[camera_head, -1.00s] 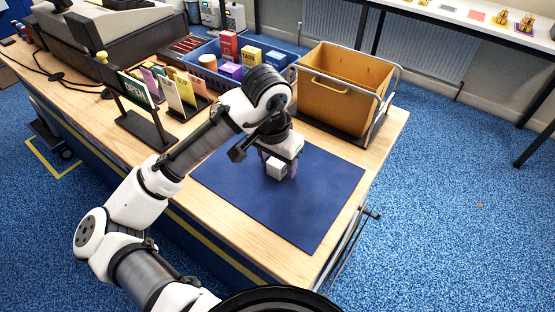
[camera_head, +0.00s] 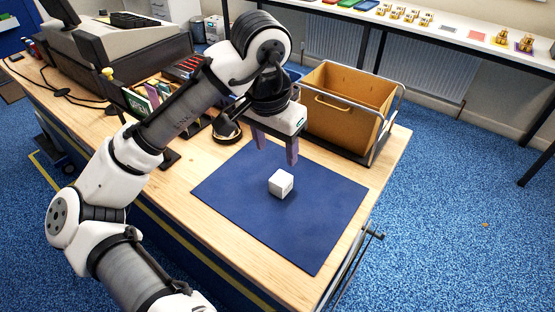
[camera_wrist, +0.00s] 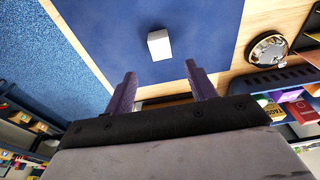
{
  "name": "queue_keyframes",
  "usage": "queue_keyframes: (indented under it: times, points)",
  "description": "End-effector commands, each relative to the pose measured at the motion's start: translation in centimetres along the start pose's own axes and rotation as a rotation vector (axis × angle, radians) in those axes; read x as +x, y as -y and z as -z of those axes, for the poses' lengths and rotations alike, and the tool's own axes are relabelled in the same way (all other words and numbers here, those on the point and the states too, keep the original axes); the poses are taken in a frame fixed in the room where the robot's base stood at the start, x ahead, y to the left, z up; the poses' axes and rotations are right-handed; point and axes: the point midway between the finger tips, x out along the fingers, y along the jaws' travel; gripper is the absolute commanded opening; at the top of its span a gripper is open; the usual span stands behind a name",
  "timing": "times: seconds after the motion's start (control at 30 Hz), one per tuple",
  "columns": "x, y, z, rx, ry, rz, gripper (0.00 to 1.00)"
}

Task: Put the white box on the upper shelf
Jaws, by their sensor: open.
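The small white box (camera_head: 281,183) rests on the blue mat (camera_head: 310,222) on the wooden counter. It also shows in the wrist view (camera_wrist: 159,44), beyond my fingertips. My gripper (camera_head: 275,150) is open and empty, raised above and behind the box, with its two purple fingers apart from it. The fingers also show in the wrist view (camera_wrist: 163,82), with a gap between them. I cannot tell which surface is the upper shelf.
A brown bin (camera_head: 345,105) in a metal frame stands behind the mat on the right. Sign holders and a cash register (camera_head: 135,62) stand at the left. A white shelf (camera_head: 470,35) with small goods runs along the back wall. The mat around the box is clear.

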Motion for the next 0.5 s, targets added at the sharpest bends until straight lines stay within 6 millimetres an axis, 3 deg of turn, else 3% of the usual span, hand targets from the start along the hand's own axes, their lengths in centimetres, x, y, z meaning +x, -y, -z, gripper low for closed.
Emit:
queue_keyframes:
  times: [0.4, 0.5]
  points:
    - [-1.1, 0.0, 0.1, 0.000, -0.007, -0.001, 0.56]
    - [-1.7, -0.4, 1.5, 0.007, -0.104, -0.013, 0.56]
